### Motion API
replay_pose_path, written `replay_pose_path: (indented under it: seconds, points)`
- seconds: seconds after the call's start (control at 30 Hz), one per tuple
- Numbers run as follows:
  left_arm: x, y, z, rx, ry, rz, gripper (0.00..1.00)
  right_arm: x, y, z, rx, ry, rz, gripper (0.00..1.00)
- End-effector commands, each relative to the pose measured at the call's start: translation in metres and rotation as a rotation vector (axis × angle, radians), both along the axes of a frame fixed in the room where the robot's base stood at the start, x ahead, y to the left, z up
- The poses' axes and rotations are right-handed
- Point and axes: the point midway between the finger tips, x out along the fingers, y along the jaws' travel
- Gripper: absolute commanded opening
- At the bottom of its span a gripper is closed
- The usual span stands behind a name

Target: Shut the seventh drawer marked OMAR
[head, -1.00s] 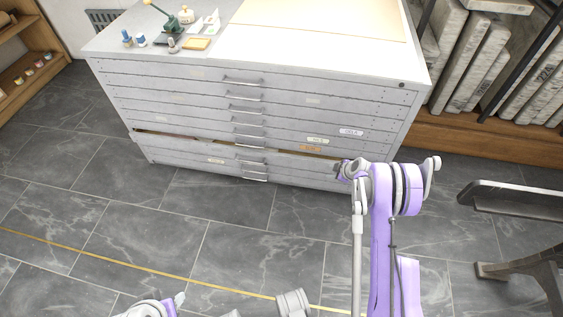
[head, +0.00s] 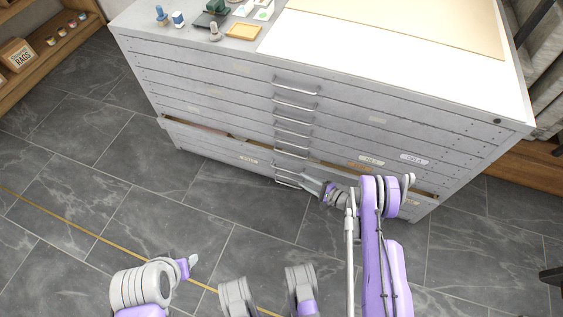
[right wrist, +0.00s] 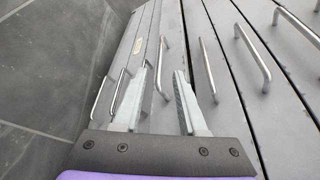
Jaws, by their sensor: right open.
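A grey flat-file cabinet (head: 215,85) with several stacked drawers fills the middle of the head view. One low drawer (head: 205,139) stands slightly out, with a dark gap along its top edge. A small name label (head: 248,159) sits low on the front; its lettering is too small to read. My right gripper (head: 306,182) is open at the lower handles. In the right wrist view, its fingers (right wrist: 162,85) lie on either side of one metal handle (right wrist: 160,66), not closed on it. My left gripper (head: 190,263) is low at the left, away from the cabinet; its jaws are unclear.
A wooden shelf (head: 60,50) is at the far left. Stone slabs stand at the right. The tiled floor in front is clear.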

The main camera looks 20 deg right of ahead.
Motion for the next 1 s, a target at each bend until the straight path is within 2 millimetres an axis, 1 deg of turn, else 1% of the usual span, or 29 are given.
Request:
replay_pose_path:
  seconds: [0.07,0.17,0.4,0.6,0.8,1.0]
  points:
    - [0.000,0.000,-0.001,0.000,0.000,0.000,0.50,0.003,0.004,-0.001,0.019,0.007,-0.002,0.41]
    - [0.000,0.000,-0.004,0.000,0.001,0.000,0.50,0.012,0.011,-0.004,0.020,0.007,-0.001,0.41]
    - [0.002,0.000,-0.012,0.000,0.001,0.000,0.50,0.047,0.039,-0.015,0.017,0.007,0.000,0.41]
    - [0.003,0.000,-0.017,0.000,0.000,0.000,0.50,0.072,0.057,-0.021,0.016,0.006,-0.002,0.41]
    - [0.003,0.000,-0.018,0.000,-0.001,0.000,0.50,0.082,0.064,-0.023,0.015,0.006,-0.003,0.41]
    - [0.003,0.000,-0.018,0.000,-0.001,0.000,0.50,0.083,0.065,-0.023,0.014,0.006,-0.003,0.41]
